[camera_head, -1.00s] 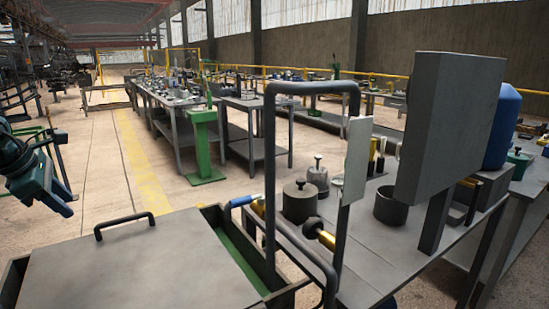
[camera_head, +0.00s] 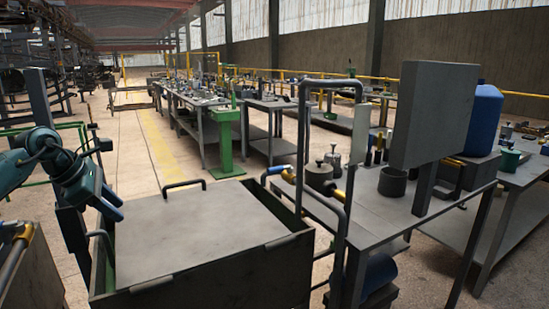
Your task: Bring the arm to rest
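My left gripper (camera_head: 110,204) is at the left of the head view, at the end of my teal and dark arm. It hangs angled down and to the right, beside the left edge of a grey lidded bin (camera_head: 195,238). Its fingertips are small and dark, and the gap between them cannot be made out. I see no object in it. My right gripper is not in view.
The bin's flat lid has a handle (camera_head: 184,184). To the right, a workbench (camera_head: 368,226) carries several pots and an upright grey panel (camera_head: 432,115). A blue container (camera_head: 483,122) stands behind it. A green stand (camera_head: 226,138) is farther back. Open floor with a yellow stripe lies beyond the bin.

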